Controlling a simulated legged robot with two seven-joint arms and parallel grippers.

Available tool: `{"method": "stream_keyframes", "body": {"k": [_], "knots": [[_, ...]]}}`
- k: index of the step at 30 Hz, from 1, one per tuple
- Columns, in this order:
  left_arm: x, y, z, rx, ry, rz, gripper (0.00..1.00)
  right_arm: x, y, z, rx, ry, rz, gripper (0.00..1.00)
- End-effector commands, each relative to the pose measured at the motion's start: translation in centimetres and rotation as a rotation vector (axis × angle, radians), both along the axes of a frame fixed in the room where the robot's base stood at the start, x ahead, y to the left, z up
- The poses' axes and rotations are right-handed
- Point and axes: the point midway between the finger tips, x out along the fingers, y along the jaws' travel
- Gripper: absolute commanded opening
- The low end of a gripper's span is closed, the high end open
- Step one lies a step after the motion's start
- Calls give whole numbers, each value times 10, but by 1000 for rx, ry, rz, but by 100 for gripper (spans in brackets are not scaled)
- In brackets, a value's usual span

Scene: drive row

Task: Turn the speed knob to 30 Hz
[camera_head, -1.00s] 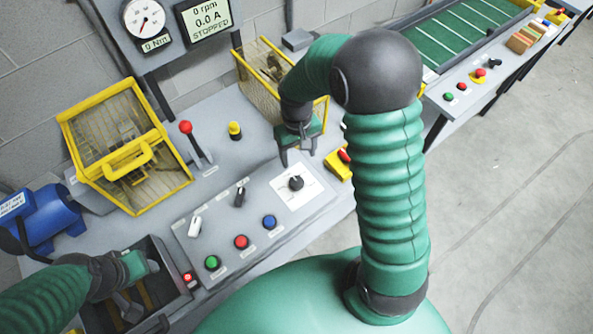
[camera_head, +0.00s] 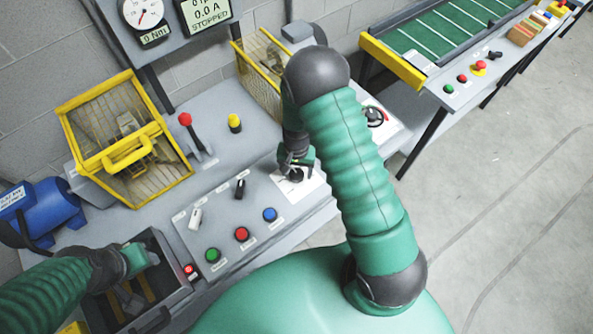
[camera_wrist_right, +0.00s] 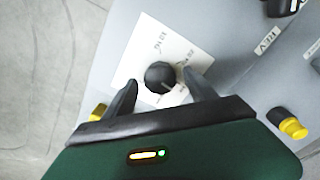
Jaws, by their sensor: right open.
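The speed knob (camera_wrist_right: 160,77) is a round black knob on a white scale plate (camera_wrist_right: 145,45) in the right wrist view. The pointer's exact reading is too blurred to tell. My right gripper (camera_wrist_right: 163,90) is open, with one finger on each side of the knob; I cannot tell whether they touch it. In the head view my right gripper (camera_head: 295,163) is low over the knob (camera_head: 296,175) and partly hides it. The display (camera_head: 210,12) shows 0.0 A and STOPPED. My left gripper (camera_head: 142,260) is over a grey tray (camera_head: 178,300); its fingers are unclear.
Green (camera_head: 212,255), red (camera_head: 242,234) and blue (camera_head: 269,214) buttons and a black selector (camera_head: 240,188) sit on the panel left of the knob. A red-topped lever (camera_head: 186,120) and a yellow mesh guard (camera_head: 125,140) stand behind.

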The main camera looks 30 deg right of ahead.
Motion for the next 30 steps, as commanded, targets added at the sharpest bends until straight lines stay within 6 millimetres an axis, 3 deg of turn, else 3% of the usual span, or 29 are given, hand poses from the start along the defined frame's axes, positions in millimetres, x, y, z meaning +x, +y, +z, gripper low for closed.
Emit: {"method": "stream_keyframes", "body": {"k": [11,25,30], "knots": [[0,0,1,0,0,0,45,0,0,-10,1,-1,1,64],[0,0,1,0,0,0,45,0,0,-10,1,-1,1,3],[0,0,-4,0,0,0,45,0,0,-11,2,-1,111,3]]}}
